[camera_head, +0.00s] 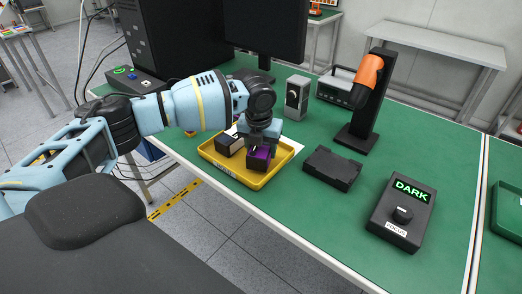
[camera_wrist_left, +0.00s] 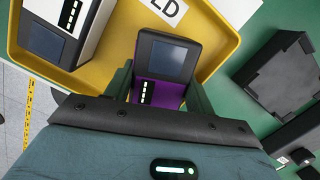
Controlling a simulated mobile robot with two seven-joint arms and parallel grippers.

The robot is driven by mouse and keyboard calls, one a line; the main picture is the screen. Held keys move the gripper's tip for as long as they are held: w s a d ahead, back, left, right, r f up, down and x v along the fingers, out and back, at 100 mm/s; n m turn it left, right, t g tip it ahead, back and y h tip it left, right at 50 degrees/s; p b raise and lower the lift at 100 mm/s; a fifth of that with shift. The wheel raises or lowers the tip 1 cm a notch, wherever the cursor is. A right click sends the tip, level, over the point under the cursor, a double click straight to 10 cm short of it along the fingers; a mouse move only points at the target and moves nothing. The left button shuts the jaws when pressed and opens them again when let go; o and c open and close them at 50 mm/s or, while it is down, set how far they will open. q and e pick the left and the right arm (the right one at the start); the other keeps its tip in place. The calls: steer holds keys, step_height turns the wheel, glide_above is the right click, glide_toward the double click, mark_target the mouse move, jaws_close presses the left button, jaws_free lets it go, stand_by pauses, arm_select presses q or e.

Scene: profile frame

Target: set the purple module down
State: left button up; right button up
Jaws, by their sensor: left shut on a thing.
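My left gripper (camera_head: 263,148) comes down over the right part of a yellow tray (camera_head: 243,178) and is shut on the purple module (camera_head: 261,157). In the left wrist view the purple module (camera_wrist_left: 183,90), with a dark screen on its top, sits between the two dark green fingers of the gripper (camera_wrist_left: 160,88). It is within the tray's outline; I cannot tell whether its underside touches the tray floor. A white and black module (camera_wrist_left: 88,22) is in the tray to its left, apart from it. My right gripper is not in view.
A white card with letters (camera_wrist_left: 180,12) lies by the modules. A black fixture (camera_head: 332,168) is right of the tray. A box reading DARK (camera_head: 401,212) and an orange-headed stand (camera_head: 368,72) are farther right. Green table is clear between them.

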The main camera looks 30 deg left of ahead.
mark_target(259, 150)
arm_select(q)
steer(key=shift+f, duration=0.45)
steer(key=shift+f, duration=0.1)
steer(key=o, duration=1.1)
steer(key=shift+f, duration=0.1)
step_height(259, 150, up, 12)
steer(key=s, duration=0.1)
steer(key=shift+s+d+p, duration=0.25)
steer(key=shift+s+p, duration=0.1)
steer(key=shift+p, duration=0.05)
